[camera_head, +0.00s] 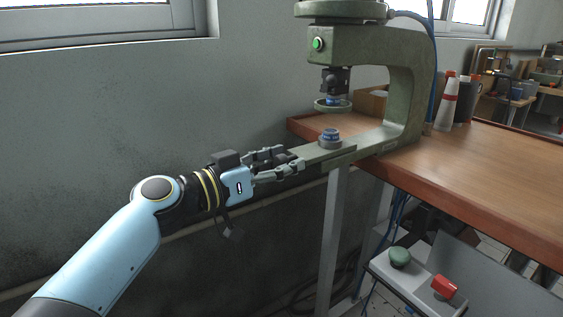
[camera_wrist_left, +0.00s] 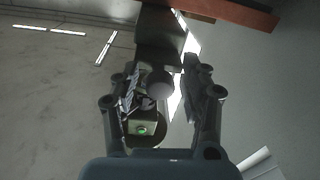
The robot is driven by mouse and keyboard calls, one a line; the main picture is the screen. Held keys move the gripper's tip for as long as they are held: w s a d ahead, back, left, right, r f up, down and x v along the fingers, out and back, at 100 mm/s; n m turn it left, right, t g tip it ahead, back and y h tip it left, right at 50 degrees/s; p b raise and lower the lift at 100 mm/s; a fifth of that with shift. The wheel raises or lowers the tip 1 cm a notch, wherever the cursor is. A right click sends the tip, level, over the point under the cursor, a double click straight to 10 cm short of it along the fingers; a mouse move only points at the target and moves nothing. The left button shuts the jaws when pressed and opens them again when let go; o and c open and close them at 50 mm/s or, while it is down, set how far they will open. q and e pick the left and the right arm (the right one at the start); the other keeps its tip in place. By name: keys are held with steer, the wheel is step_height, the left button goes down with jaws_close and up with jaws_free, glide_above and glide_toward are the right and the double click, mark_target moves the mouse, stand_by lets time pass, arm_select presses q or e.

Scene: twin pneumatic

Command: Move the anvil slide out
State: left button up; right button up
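The green C-frame press (camera_head: 405,90) stands at the table's edge. Its lower arm (camera_head: 372,140) reaches out to the left and carries a round blue-grey anvil piece (camera_head: 330,138) below the press head (camera_head: 334,90). My left gripper (camera_head: 290,161) is at the outer left end of this lower arm, fingers pointing toward it. In the left wrist view the fingers (camera_wrist_left: 165,90) are spread apart. A rounded grey knob (camera_wrist_left: 160,83) shows between them; I cannot tell whether either finger touches it. My right gripper is not in view.
The wooden tabletop (camera_head: 480,165) extends right, with bottles (camera_head: 447,103) behind the press. A grey post (camera_head: 334,235) stands under the lower arm. A control box with a green button (camera_head: 399,257) and a red button (camera_head: 444,287) is below the table. The wall is at the left.

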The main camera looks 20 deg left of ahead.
arm_select(q)
jaws_close()
